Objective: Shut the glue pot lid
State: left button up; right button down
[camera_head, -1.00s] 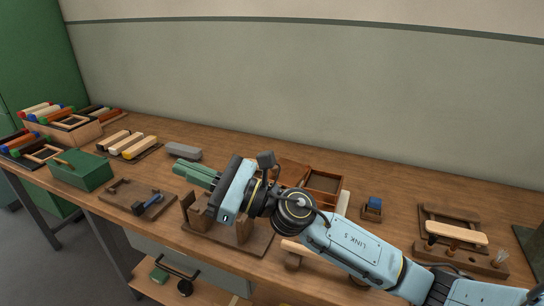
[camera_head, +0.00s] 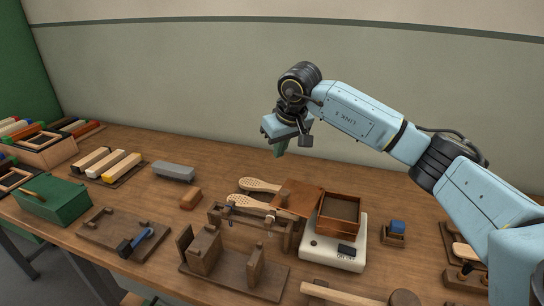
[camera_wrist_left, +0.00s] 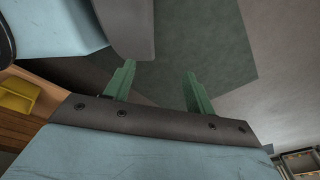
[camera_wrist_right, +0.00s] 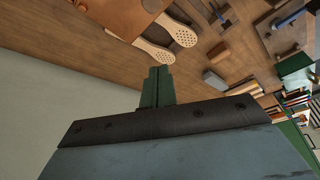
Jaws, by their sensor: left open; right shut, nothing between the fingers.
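A square brown box (camera_head: 339,217), which I take to be the glue pot, stands on a white base with a dark display. Its flat brown lid (camera_head: 298,198) is swung open to the left, beside the perforated paddles; it also shows in the right wrist view (camera_wrist_right: 128,14). My right gripper (camera_head: 279,152) is shut and empty, raised above and behind the lid, apart from it. Its green fingers meet in the right wrist view (camera_wrist_right: 157,88). My left gripper is outside the head view; in the left wrist view (camera_wrist_left: 158,88) its fingers are apart and empty.
Perforated wooden paddles (camera_head: 262,186) lie on a wooden stand left of the lid. A wooden fixture (camera_head: 232,279) and a mallet (camera_head: 345,294) are in front. A blue block (camera_head: 397,226) sits to the right, a green box (camera_head: 52,203) far left. The back strip of table is clear.

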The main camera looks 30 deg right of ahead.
send_over(278, 193)
jog(key=w, duration=0.1)
notch_tip(278, 193, down, 6)
jog(key=f, duration=0.1)
jog(key=s+f, duration=0.1)
jog(key=f, duration=0.1)
jog(key=shift+s, duration=0.75)
pick_arm(q)
jog(key=s+g, duration=0.1)
jog(key=s, duration=0.5)
jog(key=shift+f, duration=0.45)
pick_arm(e)
jog(key=shift+s+d, duration=0.1)
jog(key=shift+s, duration=0.05)
jog(key=shift+s, duration=0.1)
pick_arm(q)
jog(key=shift+s+a, duration=0.1)
jog(key=shift+s, duration=0.05)
